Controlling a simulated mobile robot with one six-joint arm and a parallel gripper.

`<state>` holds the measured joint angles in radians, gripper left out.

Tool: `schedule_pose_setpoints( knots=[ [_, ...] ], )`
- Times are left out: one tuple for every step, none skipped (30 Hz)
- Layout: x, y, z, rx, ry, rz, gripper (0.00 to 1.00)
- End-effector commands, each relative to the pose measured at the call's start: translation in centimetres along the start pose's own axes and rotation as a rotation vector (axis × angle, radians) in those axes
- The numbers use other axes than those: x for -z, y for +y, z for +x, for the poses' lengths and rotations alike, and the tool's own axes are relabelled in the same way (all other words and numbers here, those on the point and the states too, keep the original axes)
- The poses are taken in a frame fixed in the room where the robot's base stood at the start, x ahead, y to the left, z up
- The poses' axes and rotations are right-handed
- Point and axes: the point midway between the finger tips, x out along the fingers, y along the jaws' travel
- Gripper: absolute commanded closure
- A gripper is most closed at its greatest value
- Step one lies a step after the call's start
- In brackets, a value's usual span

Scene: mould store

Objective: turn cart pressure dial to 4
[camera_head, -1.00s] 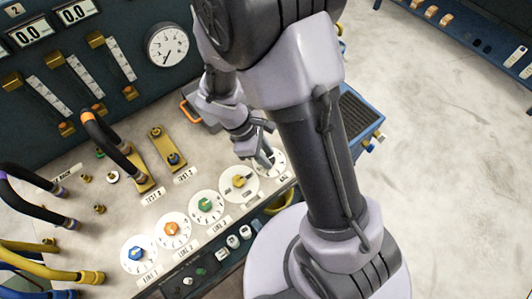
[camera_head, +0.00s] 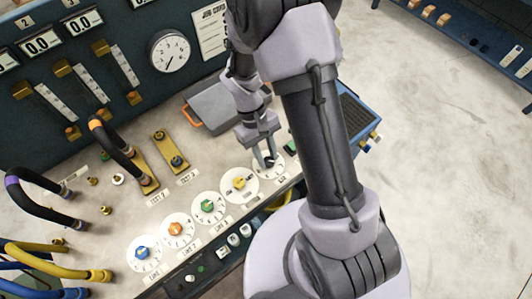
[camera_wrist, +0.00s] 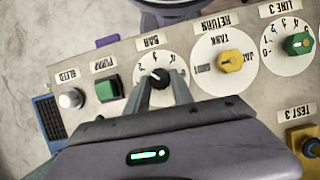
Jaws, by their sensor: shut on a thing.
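The pressure dial is a white round plate marked BAR (camera_wrist: 152,57) with a small black knob (camera_wrist: 160,74) at its centre. My gripper (camera_wrist: 161,84) has its two grey fingers on either side of this knob and is shut on it. The knob is partly hidden between the fingertips, and I cannot tell surely which number it points at. In the head view, the dial (camera_head: 277,172) is the rightmost of the row on the cart top, with my gripper (camera_head: 267,162) coming down on it from above.
The yellow TANK/RETURN knob (camera_wrist: 231,61) and green LINE 3 knob (camera_wrist: 298,43) sit beside the dial. A green PUMP button (camera_wrist: 108,89) and a silver BLEED knob (camera_wrist: 71,99) are on its other side. Hoses crowd the left.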

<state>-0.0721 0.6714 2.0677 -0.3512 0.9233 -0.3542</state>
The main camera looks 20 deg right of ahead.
Motion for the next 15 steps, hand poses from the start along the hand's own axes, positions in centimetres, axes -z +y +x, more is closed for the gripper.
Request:
schedule_pose_setpoints(
  knots=[
    [-0.01,0.11,-0.15,0.016,0.001,0.04,1.0],
    [-0.01,0.14,-0.14,0.027,0.001,0.066,1.0],
    [-0.01,0.18,-0.13,0.041,0.001,0.1,1.0],
    [0.0,0.19,-0.13,0.052,0.002,0.127,1.0],
    [0.0,0.23,-0.12,0.063,0.002,0.153,1.0],
    [0.0,0.28,-0.11,0.078,0.002,0.189,1.0],
    [0.0,0.28,-0.1,0.089,0.002,0.215,1.0],
    [0.0,0.32,-0.09,0.099,0.002,0.24,1.0],
    [-0.01,0.36,-0.08,0.115,0.002,0.277,1.0],
    [-0.01,0.39,-0.07,0.125,0.002,0.302,1.0],
    [-0.02,0.41,-0.06,0.136,0.002,0.329,1.0],
    [-0.03,0.43,-0.05,0.151,0.002,0.363,1.0],
    [-0.04,0.48,-0.03,0.161,0.002,0.39,1.0],
    [-0.05,0.49,-0.03,0.173,0.002,0.417,1.0],
    [-0.06,0.52,-0.01,0.187,0.002,0.451,1.0]
  ],
)
